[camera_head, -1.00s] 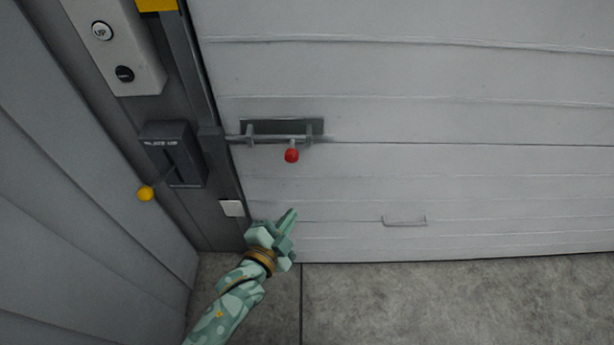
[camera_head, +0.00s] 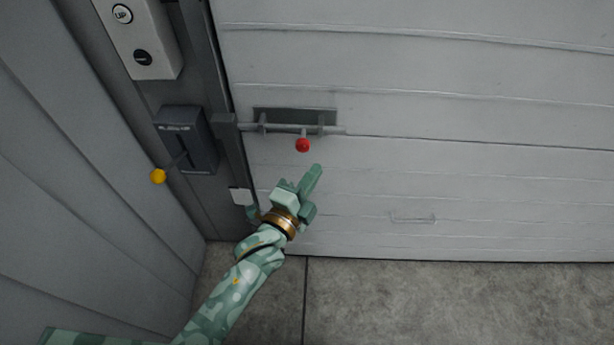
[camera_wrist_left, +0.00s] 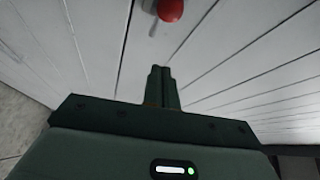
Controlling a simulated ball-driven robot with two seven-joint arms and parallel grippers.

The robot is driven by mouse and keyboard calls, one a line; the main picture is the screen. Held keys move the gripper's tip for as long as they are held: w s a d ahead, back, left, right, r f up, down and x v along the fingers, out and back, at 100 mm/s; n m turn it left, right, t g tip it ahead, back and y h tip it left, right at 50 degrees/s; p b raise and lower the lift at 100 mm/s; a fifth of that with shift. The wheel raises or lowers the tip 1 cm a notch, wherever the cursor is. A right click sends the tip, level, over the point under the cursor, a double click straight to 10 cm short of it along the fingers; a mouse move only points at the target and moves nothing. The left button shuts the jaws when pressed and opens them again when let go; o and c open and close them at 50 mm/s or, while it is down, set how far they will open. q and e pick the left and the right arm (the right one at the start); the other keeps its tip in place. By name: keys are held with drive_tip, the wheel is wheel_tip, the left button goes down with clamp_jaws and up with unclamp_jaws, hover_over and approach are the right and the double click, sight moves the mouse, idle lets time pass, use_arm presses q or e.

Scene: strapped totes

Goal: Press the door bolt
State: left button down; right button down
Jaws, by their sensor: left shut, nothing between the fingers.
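The door bolt (camera_head: 290,128) is a grey metal rod on a dark plate on the white panelled door, with a red knob (camera_head: 303,145) hanging below the rod. Its left end reaches a bracket at the door frame. My left gripper (camera_head: 316,170) is shut and empty, its fingertips a little below the red knob in the head view. In the left wrist view the closed fingers (camera_wrist_left: 161,73) point toward the red knob (camera_wrist_left: 170,9) at the top edge, with a gap between in the picture. My right gripper is not in view.
A white plate (camera_head: 241,196) sits lower. The concrete floor (camera_head: 450,300) is clear.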

use_arm(q)
drive_tip(key=w+b, duration=0.1)
drive_tip(key=w, duration=0.5)
drive_tip(key=shift+w+a+f, duration=0.2)
drive_tip(key=shift+w+a, duration=0.2)
drive_tip(key=a+p, duration=0.1)
drive_tip(key=a, duration=0.4)
idle(0.3)
